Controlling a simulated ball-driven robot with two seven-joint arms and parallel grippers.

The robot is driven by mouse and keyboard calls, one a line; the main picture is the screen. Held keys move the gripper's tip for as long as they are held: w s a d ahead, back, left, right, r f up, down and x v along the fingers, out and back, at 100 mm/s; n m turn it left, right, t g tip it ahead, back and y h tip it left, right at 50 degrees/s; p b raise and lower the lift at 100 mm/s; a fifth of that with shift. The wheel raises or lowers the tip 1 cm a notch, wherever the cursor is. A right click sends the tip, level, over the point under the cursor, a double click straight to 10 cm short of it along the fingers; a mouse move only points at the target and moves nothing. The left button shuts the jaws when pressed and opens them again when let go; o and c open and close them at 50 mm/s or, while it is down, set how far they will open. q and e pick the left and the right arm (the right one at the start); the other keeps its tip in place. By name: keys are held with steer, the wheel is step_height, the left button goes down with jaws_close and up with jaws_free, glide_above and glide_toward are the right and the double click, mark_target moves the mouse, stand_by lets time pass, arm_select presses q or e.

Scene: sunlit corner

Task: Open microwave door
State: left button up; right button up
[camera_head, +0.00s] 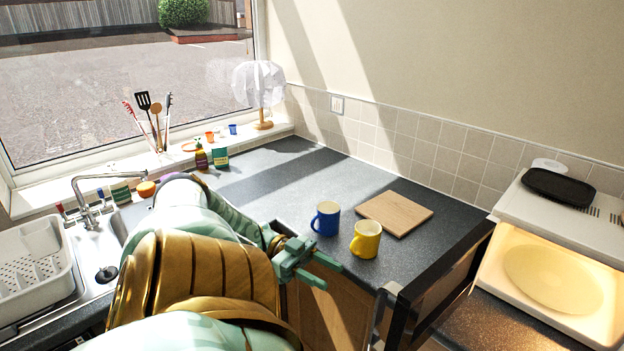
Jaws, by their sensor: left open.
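The white microwave (512,207) stands at the right edge of the head view. Its lit inside and round turntable plate (553,278) show. Its dark-framed door (440,283) stands wide open, swung out to the left across the front of the counter. A pale grey handle (380,312) is on the door's outer side, near its free end. My left gripper (321,272) is green, open and empty. It is left of the door handle and apart from it, just in front of the counter edge. My right gripper is not in view.
A blue mug (326,218), a yellow mug (366,240) and a wooden board (396,213) are on the counter (290,188) beyond my left gripper. A black dish (558,187) lies on the microwave. The sink and dish rack (35,262) are at left.

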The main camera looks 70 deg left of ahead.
arm_select(q)
steer(key=shift+b+v, duration=0.35)
steer(key=shift+v, duration=1.55)
